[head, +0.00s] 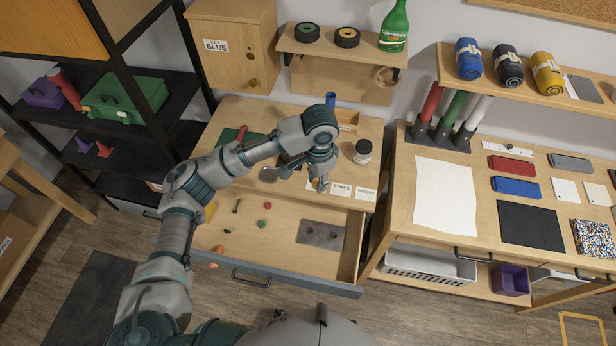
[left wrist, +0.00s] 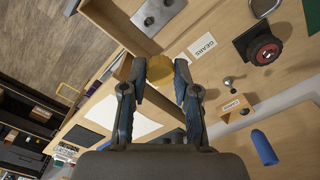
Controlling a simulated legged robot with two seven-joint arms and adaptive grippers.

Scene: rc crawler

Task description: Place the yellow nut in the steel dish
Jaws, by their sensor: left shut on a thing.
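The yellow nut (left wrist: 159,69) is between the fingertips of my left gripper (left wrist: 156,72) in the left wrist view, and the gripper is shut on it. In the head view my left gripper (head: 320,187) points down above the front edge of the workbench top, near the paper labels; the nut is mostly hidden there. A small grey round thing (head: 268,174), which may be the steel dish, lies on the bench top to the left of the gripper, beside my forearm. I cannot tell its depth. My right gripper is not in view.
The open drawer (head: 278,247) below holds a metal plate (head: 322,234) and several small loose parts. A dark wheel with a red hub (left wrist: 263,50) shows in the left wrist view.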

